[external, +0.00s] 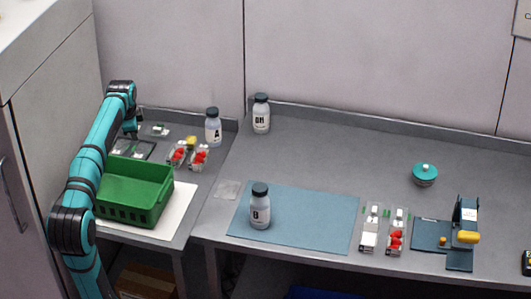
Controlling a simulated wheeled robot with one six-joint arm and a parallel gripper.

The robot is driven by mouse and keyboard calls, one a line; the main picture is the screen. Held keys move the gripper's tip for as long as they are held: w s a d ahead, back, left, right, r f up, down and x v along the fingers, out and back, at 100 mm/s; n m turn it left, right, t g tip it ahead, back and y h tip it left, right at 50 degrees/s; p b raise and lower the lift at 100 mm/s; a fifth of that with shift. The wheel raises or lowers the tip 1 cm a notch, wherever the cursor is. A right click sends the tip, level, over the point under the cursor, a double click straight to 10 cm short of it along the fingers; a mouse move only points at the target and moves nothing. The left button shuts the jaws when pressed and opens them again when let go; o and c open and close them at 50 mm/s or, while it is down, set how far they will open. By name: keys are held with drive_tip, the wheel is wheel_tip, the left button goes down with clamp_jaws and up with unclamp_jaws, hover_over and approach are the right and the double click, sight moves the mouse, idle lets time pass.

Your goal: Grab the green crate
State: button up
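The green crate (138,207) sits on a white sheet on the left part of the counter. It looks empty, and its near wall has slots along it. My teal arm rises on the left and passes in front of the crate's left end, hiding part of it. The arm's end bends down to my gripper (133,130), which is just behind the crate's far rim, apart from it as far as I can tell. The gripper is small and dark here, and its fingers do not show clearly.
Bottle OH (261,114) and bottle B (260,208), on a blue mat (315,215), are on the right counter. A tall cabinet (50,100) stands left. The right counter's middle is clear.

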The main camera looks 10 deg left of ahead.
drive_tip(key=w+a+f+m+g, duration=0.3)
drive_tip(key=w+a+m+g, duration=0.1)
drive_tip(key=w+m, duration=0.1)
drive_tip(key=shift+h, duration=0.3)
drive_tip(key=f, duration=1.7)
drive_tip(key=shift+w+a, duration=0.15)
drive_tip(key=shift+a, duration=0.05)
clamp_jaws()
drive_tip(key=shift+r, duration=0.1)
